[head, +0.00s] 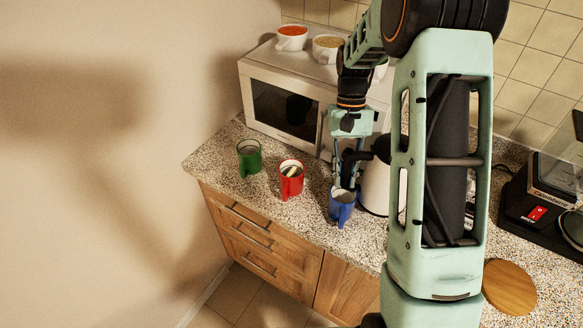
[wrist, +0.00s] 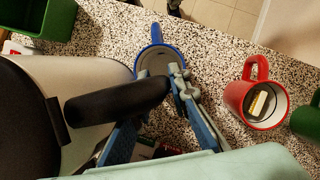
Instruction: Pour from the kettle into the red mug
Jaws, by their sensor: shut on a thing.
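The kettle has a white body (head: 374,188) and a black handle; it stands at the right of the mugs, partly hidden behind my arm. In the wrist view its body is at left and its black handle (wrist: 120,100) runs between my fingers. My gripper (head: 345,180) is shut on the handle; its fingers also show in the wrist view (wrist: 152,108). The red mug (head: 291,180) stands upright on the counter, left of my gripper, with a small pale item inside. In the wrist view the red mug (wrist: 255,103) is at right, apart from the kettle.
A blue mug (head: 342,210) stands close by the kettle and my fingers. A green mug (head: 249,158) is left of the red one. A microwave (head: 290,100) with bowls on top stands behind. A round wooden board (head: 510,287) lies at right. The counter's front edge is near the mugs.

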